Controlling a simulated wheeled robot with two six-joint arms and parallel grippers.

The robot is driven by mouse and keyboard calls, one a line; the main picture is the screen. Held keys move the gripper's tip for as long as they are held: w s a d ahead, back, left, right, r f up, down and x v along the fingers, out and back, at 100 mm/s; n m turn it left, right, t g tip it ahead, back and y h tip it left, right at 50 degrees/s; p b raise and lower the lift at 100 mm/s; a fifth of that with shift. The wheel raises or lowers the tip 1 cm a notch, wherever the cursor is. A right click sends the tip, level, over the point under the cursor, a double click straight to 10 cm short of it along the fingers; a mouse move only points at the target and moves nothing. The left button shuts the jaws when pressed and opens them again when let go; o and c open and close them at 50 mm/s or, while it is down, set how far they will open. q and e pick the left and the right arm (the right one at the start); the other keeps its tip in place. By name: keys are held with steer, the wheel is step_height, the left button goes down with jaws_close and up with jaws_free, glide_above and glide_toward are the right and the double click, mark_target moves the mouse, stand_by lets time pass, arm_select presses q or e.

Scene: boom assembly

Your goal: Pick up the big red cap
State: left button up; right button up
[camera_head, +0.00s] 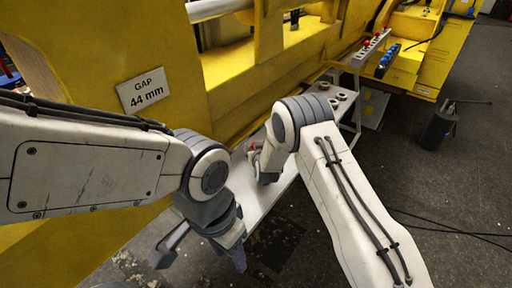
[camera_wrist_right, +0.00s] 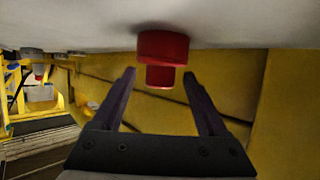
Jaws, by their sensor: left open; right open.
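The big red cap (camera_wrist_right: 163,58) shows in the right wrist view against a white surface, with a wide part and a narrower part. My right gripper (camera_wrist_right: 159,74) is open, and its two fingers point toward the cap. The cap appears between and just beyond the fingertips, with a gap on each side; contact is not visible. In the head view a bit of red (camera_head: 252,147) shows beside my right gripper (camera_head: 257,160), mostly hidden by my right wrist. My left gripper (camera_head: 202,257) is open and empty, at the lower left, pointing down.
A narrow white bench (camera_head: 262,203) runs along the yellow boom (camera_head: 235,85). Dark rings (camera_head: 340,96) sit on its far part. A rack farther back holds red-topped pieces (camera_head: 367,43) and blue pieces (camera_head: 388,58). A dark canister (camera_head: 438,126) stands on the floor at right.

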steer(key=shift+w+f, duration=0.2)
steer(key=shift+w, duration=0.2)
jaws_close()
steer(key=shift+r, duration=0.1)
steer(key=shift+r+b, duration=0.4)
step_height(320, 180, up, 2)
steer(key=shift+a+r+b, duration=0.1)
steer(key=shift+r+b, duration=0.15)
steer(key=shift+b, duration=0.6)
steer(key=s+d+r+b, duration=0.4)
steer(key=s+d+r, duration=0.3)
steer(key=s, duration=0.2)
steer(key=shift+s+d+r, duration=0.15)
steer(key=shift+r, duration=0.15)
